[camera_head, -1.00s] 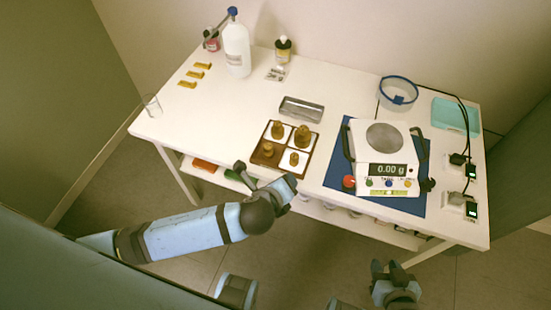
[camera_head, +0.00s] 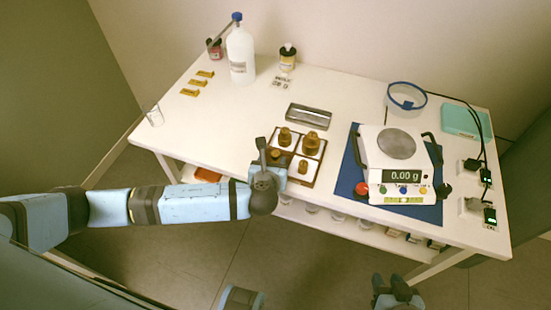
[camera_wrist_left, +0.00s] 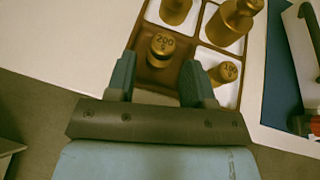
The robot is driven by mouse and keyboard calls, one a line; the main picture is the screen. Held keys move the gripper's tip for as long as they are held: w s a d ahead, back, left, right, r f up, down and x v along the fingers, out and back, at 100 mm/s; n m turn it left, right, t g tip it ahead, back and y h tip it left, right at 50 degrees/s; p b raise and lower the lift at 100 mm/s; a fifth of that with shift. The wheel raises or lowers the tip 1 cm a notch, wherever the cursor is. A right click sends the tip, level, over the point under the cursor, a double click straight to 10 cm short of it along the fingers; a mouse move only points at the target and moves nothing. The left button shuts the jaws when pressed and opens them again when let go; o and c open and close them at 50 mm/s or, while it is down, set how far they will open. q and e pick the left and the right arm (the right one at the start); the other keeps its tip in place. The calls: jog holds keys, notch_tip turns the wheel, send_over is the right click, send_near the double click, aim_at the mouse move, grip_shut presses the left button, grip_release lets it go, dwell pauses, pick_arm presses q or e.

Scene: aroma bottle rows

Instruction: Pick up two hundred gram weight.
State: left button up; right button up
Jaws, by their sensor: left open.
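The two hundred gram weight (camera_wrist_left: 161,45) is a brass knobbed cylinder marked "200 g" in the left wrist view. It stands in the near-left brown compartment of the weight box (camera_head: 317,169); its top also shows in the head view (camera_head: 275,155). My left gripper (camera_wrist_left: 155,72) is open, its two fingers apart on the near side of the weight, which appears between and just beyond them. I cannot tell if they touch it. My right gripper (camera_head: 392,286) is at the bottom of the head view, away from the table; its jaw state is unclear.
Other brass weights (camera_head: 311,144) stand in the box's white compartments, one close to the right finger. A metal tray (camera_head: 309,117) lies behind the box. A balance (camera_head: 397,165) reading 0.00 g stands on a blue mat (camera_head: 350,172) to the right.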

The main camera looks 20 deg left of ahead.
aim_at(275, 158)
pick_arm(q)
jog(key=x, duration=0.5)
jog(key=shift+d+f+b, duration=0.1)
jog(key=shift+d+b, duration=0.05)
jog(key=shift+b, duration=0.15)
jog(key=c, duration=0.8)
